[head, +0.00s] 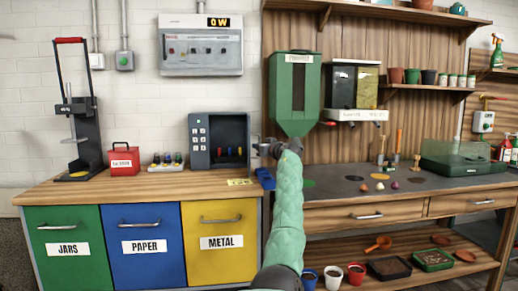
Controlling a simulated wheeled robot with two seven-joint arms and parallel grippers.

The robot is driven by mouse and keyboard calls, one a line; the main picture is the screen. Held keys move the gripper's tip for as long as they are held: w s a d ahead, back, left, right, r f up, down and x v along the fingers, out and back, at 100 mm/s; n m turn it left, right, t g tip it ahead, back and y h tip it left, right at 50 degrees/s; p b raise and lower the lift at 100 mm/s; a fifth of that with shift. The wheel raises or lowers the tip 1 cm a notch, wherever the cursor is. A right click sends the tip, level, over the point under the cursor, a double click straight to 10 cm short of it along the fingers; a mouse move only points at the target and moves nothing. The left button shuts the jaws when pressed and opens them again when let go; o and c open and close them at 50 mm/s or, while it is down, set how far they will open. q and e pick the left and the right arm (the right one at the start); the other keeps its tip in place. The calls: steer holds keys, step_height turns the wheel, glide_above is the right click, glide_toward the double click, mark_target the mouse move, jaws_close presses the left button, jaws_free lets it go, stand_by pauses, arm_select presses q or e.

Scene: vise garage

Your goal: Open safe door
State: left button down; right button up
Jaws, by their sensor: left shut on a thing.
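The safe (200,158) is a dark grey box with a keypad on its left front, standing on the wooden counter against the white wall. Its compartment faces me uncovered, and several small coloured items (231,152) show inside. What looks like the safe door stands nearly edge-on at the compartment's right side; it is too thin to make out well. My left gripper (263,149) is just right of the safe, at that door edge, shut on what seems to be the door's handle, which is mostly hidden. My right gripper is out of view.
A green hopper (295,90) hangs just above my left gripper. A red box (124,160) and a black press (80,135) stand left of the safe.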

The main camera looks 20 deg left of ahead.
arm_select(q)
steer(key=shift+f, duration=0.1)
steer(key=c, duration=1.6)
jaws_free()
steer(key=shift+d, duration=0.15)
steer(key=v, duration=0.7)
steer(key=shift+s+d+p, duration=0.2)
steer(key=shift+d+p, duration=0.05)
steer(key=shift+p, duration=0.05)
